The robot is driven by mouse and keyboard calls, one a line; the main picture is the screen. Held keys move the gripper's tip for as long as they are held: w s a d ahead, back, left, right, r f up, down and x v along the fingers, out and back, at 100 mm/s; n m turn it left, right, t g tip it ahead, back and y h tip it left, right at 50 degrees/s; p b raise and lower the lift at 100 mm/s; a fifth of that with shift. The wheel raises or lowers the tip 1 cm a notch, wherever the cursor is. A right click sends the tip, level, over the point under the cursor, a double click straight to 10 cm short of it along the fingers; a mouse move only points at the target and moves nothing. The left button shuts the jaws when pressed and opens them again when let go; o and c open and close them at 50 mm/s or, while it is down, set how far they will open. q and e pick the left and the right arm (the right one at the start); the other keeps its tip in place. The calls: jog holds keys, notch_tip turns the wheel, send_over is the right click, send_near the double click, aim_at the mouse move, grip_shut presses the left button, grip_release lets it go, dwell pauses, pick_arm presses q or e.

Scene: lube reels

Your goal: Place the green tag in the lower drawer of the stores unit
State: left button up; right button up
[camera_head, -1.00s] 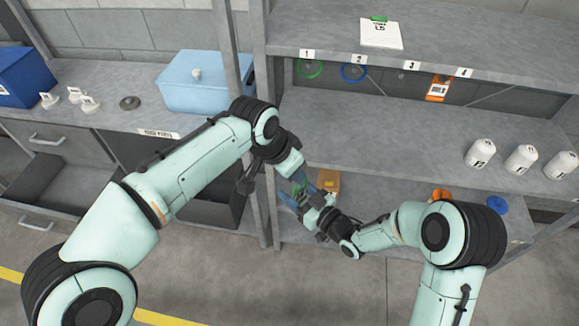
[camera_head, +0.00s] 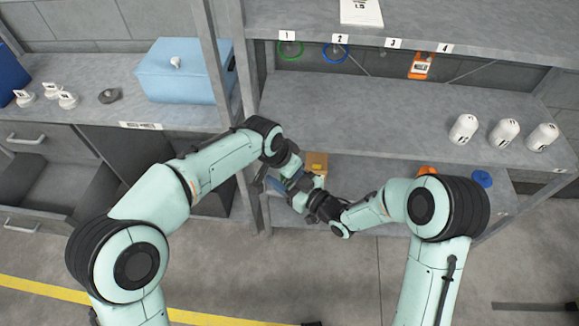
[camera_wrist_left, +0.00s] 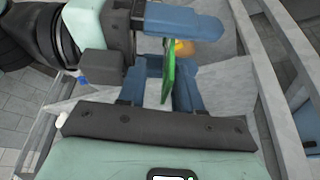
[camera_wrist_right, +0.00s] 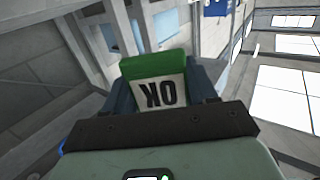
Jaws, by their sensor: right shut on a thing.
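My right gripper (camera_head: 300,188) is shut on the green tag, which shows in the right wrist view (camera_wrist_right: 158,78) as a white plate marked "OK", upside down, with a green band. The left wrist view shows the tag (camera_wrist_left: 168,72) edge-on between the blue fingers of my left gripper (camera_wrist_left: 162,88). Those fingers are apart, with a gap visible beside the tag. In the head view both grippers meet in front of the shelf, and the tag is hidden. The lower drawer (camera_head: 22,226) at the far left looks pulled out, its dark inside visible.
The shelving (camera_head: 400,105) stands ahead, with white bottles (camera_head: 503,132) on its middle shelf and an orange-brown box (camera_head: 316,163) behind my grippers. A light-blue case (camera_head: 185,75) stands on the left worktop (camera_head: 85,112).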

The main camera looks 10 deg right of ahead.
pick_arm(q)
grip_shut()
pick_arm(e)
jog(key=o, duration=1.1)
